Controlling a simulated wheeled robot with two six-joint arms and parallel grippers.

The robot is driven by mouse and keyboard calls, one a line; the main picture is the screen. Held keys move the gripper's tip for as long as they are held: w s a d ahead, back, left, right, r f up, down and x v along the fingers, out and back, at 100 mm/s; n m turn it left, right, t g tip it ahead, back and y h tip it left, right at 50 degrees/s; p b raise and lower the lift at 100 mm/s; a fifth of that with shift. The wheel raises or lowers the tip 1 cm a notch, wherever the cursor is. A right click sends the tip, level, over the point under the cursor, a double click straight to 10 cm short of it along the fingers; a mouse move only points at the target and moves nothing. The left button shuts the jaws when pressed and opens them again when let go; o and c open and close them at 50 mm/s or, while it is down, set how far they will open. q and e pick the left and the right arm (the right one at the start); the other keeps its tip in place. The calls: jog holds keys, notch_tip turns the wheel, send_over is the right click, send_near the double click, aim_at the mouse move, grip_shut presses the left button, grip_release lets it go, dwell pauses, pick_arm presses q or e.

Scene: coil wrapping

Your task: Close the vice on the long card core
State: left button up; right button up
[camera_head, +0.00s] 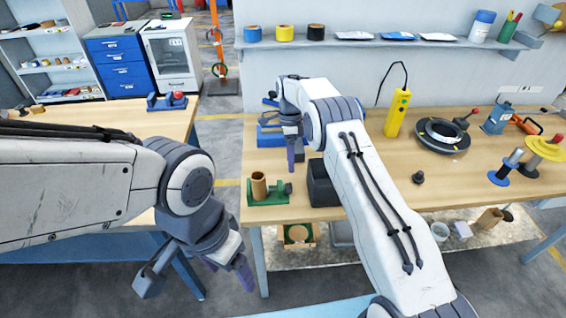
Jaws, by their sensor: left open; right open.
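A brown card core (259,186) stands upright in a green vice (268,198) near the front left corner of the main bench. The vice has a dark knob at its right side. I cannot tell whether its jaw touches the core. My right gripper (294,155) is open and points down above the bench, behind and to the right of the green vice. It partly hides a blue fixture (268,136). My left gripper (226,268) is open, low in front of the bench and to the left of the green vice. It appears empty.
A black bin (321,187) stands right of the green vice, partly behind my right arm. A yellow hand-held device (397,113), a black ring (442,136) and spools (544,147) stand farther right. A blue fixture with a red knob (167,101) sits on the left bench (135,117).

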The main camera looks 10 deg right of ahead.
jog(key=shift+d+r, duration=0.15)
jog(key=shift+r, duration=0.1)
